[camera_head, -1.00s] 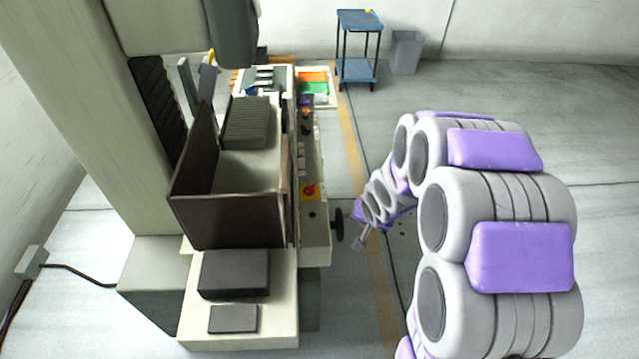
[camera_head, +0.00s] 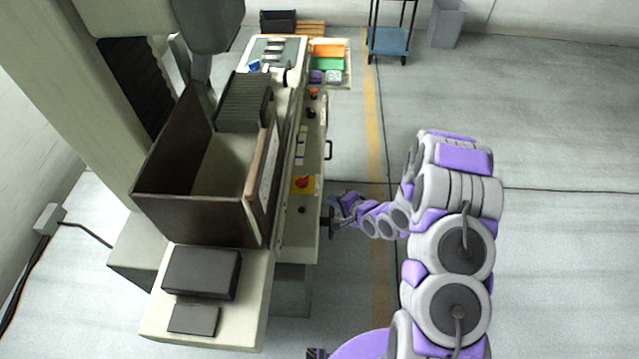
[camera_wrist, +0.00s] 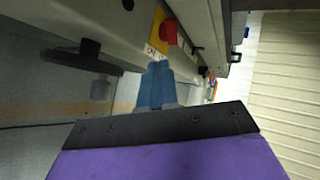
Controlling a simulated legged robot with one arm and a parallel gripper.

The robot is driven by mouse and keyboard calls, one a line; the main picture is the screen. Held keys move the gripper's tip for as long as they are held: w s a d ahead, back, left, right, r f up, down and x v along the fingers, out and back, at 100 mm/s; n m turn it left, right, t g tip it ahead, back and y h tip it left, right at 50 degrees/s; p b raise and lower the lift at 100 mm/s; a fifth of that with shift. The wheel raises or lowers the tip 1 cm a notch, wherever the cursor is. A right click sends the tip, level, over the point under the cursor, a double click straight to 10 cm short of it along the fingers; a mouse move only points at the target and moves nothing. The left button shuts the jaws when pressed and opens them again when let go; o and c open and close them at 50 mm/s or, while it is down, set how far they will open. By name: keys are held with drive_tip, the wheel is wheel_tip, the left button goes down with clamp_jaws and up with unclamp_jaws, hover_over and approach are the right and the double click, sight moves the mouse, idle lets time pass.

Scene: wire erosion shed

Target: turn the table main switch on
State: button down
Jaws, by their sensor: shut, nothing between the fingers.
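The main switch, a red rotary knob (camera_head: 303,183) on a yellow plate (camera_head: 314,185), sits on the front panel of the machine table. In the wrist view the red knob (camera_wrist: 169,32) and yellow plate (camera_wrist: 158,24) are just beyond the fingertips, with a small white label below. My gripper (camera_head: 336,202) is beside the panel, to the right of the switch. Its blue fingers (camera_wrist: 155,70) are shut together and empty, pointing up toward the switch in the wrist view. They appear apart from the knob. The knob's exact angle is too small to read.
A black handwheel (camera_head: 330,222) sticks out of the panel close to my gripper; it also shows in the wrist view (camera_wrist: 82,56). A dark handle (camera_head: 328,149) and small controls lie farther along. A blue cart (camera_head: 388,42) and grey bin (camera_head: 447,22) stand behind. The right floor is clear.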

drive_tip(key=b, duration=0.1)
approach(300, 184)
drive_tip(key=shift+s+a+f, duration=0.1)
drive_tip(key=shift+s+f, duration=0.15)
drive_tip(key=shift+f, duration=0.25)
drive_tip(key=shift+s+a+f, duration=0.1)
drive_tip(key=shift+s+f, duration=0.15)
drive_tip(key=shift+f, duration=0.25)
drive_tip(key=w, duration=0.1)
drive_tip(key=w+a+f, duration=0.1)
drive_tip(key=w+b, duration=0.1)
drive_tip(key=w, duration=0.1)
drive_tip(key=shift+a+f, duration=0.15)
drive_tip(key=shift+a, duration=0.05)
drive_tip(key=shift+w+a, duration=0.2)
drive_tip(key=shift+w, duration=0.05)
drive_tip(key=shift+w+a, duration=0.25)
drive_tip(key=shift+a, duration=0.85)
drive_tip(key=shift+d, duration=0.4)
drive_tip(key=shift+a+p, duration=0.1)
drive_tip(key=shift+p, duration=0.3)
